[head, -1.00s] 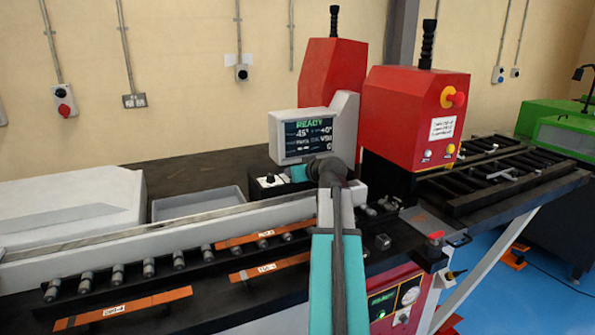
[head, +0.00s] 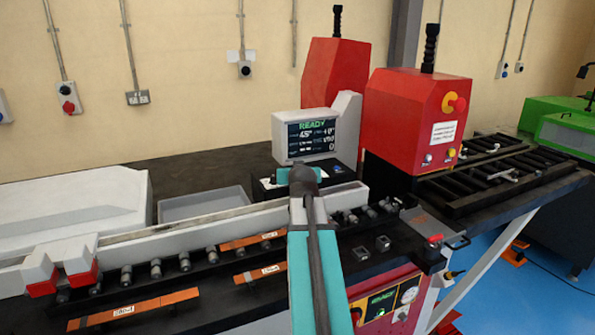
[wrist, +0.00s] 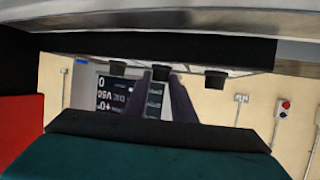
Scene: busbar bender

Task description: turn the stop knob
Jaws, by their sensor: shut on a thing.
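In the wrist view, which is upside down, a row of black knobs sits on the control box below the display. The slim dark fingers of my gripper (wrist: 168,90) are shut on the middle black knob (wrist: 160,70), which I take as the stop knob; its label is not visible. One black knob (wrist: 117,68) and another (wrist: 215,80) stand free on either side. In the head view, my arm hides the gripper and the held knob; the black control box (head: 264,192) shows beside it. White stop blocks (head: 62,256) with red ends sit on the rail at far left.
The display (head: 312,138) reads READY; its smaller figures are blurred. A grey tray (head: 205,204) lies left of the control box. The red bending head (head: 413,120) stands close on the right. Rollers and orange strips (head: 135,308) lie along the front bench.

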